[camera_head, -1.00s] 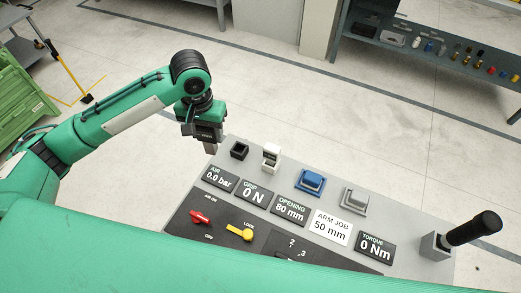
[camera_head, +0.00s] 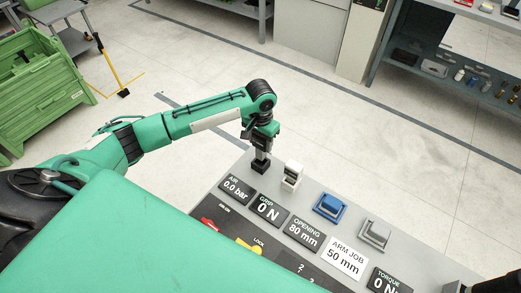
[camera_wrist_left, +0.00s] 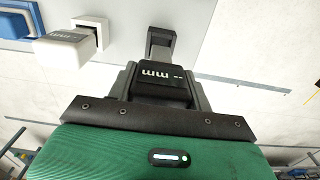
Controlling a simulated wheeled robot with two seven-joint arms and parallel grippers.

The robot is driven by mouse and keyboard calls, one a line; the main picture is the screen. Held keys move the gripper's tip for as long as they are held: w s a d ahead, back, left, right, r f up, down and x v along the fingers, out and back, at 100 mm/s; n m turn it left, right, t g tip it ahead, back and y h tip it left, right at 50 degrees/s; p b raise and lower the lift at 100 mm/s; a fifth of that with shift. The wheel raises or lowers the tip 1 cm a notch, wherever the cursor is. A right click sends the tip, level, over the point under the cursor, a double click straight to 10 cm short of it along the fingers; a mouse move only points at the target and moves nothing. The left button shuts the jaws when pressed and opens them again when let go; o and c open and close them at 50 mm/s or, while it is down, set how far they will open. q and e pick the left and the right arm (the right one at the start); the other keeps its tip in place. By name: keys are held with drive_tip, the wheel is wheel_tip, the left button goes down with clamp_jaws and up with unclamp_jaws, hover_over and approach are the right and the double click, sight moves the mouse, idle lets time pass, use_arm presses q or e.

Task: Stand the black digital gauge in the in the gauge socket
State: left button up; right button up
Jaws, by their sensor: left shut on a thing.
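My left gripper (camera_head: 262,151) is shut on the black digital gauge (camera_wrist_left: 160,82), whose face reads "mm" in the left wrist view. In the head view the gauge is mostly hidden by the gripper. The black gauge socket (camera_head: 259,168) is at the far left corner of the grey panel, directly below the gripper. In the left wrist view, the gauge's grey lower part points to the dark socket (camera_wrist_left: 163,36). I cannot tell whether it is inside or just above it.
A white gauge (camera_head: 292,173) stands in its own socket just right of the black one. Blue (camera_head: 330,206) and grey (camera_head: 375,234) blocks sit further right. Open floor lies beyond the panel.

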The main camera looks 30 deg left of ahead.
sight(260, 150)
use_arm(q)
drive_tip(key=shift+f+p, duration=0.35)
drive_tip(key=shift+f, duration=2.55)
drive_tip(key=o, duration=1.1)
drive_tip(key=shift+f, duration=0.1)
drive_tip(key=shift+r, duration=0.55)
wheel_tip(260, 150, up, 10)
drive_tip(key=shift+r+b, duration=0.25)
drive_tip(key=shift+b, duration=0.55)
drive_tip(key=shift+r, duration=0.35)
